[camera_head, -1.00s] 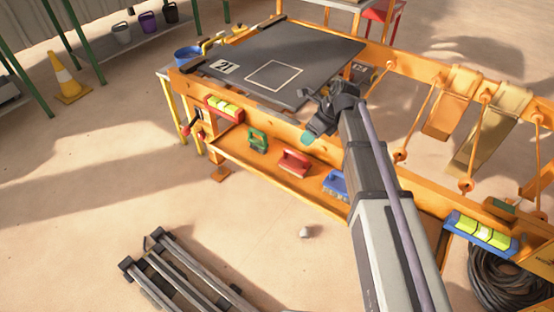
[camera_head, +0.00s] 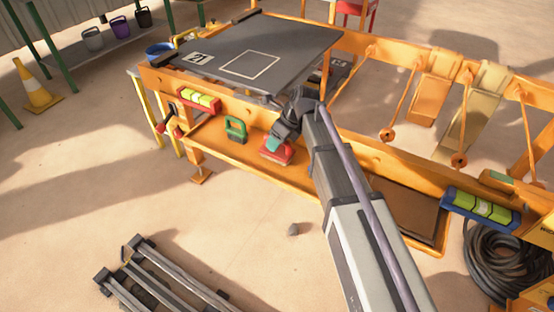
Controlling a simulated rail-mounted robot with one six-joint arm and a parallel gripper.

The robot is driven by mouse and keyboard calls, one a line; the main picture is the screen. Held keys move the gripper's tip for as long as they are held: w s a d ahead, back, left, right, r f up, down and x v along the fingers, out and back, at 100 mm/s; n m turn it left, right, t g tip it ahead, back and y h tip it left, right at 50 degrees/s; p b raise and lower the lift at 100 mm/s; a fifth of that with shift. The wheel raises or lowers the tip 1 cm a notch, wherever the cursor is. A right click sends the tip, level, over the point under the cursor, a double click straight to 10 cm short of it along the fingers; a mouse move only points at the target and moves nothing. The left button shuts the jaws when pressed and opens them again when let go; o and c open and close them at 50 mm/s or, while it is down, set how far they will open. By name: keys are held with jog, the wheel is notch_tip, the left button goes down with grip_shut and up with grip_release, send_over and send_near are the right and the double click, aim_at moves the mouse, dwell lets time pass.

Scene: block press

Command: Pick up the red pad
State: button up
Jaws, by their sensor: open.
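The red pad (camera_head: 280,156) sits on the orange shelf (camera_head: 212,150) below the table top, to the right of the green pad (camera_head: 236,126). My gripper (camera_head: 273,143), dark with a teal tip, points down at the red pad and overlaps its upper part in the picture. The jaws are open. I cannot tell whether they touch the pad or are just above it. My wrist and the teal tip hide part of the pad.
A grey board (camera_head: 262,50) with a white square outline lies on the orange table above the shelf. A red-and-yellow level (camera_head: 199,100) is on the table's front rail. A blue-and-yellow level (camera_head: 482,209) is at the right. The floor in front is mostly clear.

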grip_shut()
dwell(0.4)
jog(key=shift+r+p, duration=0.15)
jog(key=shift+p, duration=0.2)
notch_tip(320, 180, up, 10)
jog(key=p, duration=1)
jog(key=shift+r, duration=0.1)
jog(key=shift+f, duration=0.2)
